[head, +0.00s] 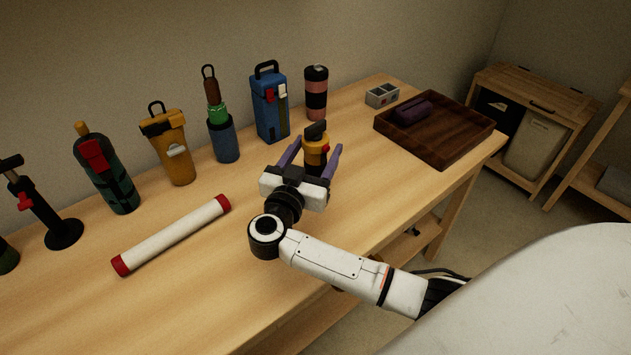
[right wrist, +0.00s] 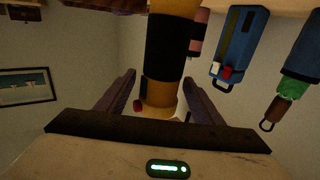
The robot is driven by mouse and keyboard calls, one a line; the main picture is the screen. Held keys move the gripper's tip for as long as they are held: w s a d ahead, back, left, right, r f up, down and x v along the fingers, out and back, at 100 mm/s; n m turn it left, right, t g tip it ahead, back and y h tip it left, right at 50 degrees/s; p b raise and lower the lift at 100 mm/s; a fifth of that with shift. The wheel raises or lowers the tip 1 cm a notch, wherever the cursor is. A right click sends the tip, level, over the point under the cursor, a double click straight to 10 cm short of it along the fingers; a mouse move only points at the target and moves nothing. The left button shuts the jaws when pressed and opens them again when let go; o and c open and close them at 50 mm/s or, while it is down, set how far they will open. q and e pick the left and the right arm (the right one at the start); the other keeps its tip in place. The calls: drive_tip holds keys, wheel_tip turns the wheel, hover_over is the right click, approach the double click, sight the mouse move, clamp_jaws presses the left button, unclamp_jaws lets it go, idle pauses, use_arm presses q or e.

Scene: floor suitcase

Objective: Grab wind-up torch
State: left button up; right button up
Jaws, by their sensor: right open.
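The wind-up torch appears to be the yellow and black cylinder (head: 316,151) standing upright on the wooden table, with a black top and a small red part. My right gripper (head: 317,146) is open, with one purple finger on each side of the torch. In the right wrist view the torch (right wrist: 168,48) rises between the two spread fingers of the gripper (right wrist: 159,78); I see a gap on the right, and contact on the left is hard to tell. The torch's lower part is hidden behind the gripper in the head view. My left gripper is out of view.
A blue case (head: 270,108) and a pink-black bottle (head: 316,94) stand behind the torch. A white tube with red ends (head: 172,236) lies left of my gripper. A dark wooden tray (head: 450,148) and a small grey box (head: 382,96) are at the right. Several other upright items line the back.

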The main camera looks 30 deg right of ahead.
clamp_jaws()
drive_tip(key=shift+r, duration=0.1)
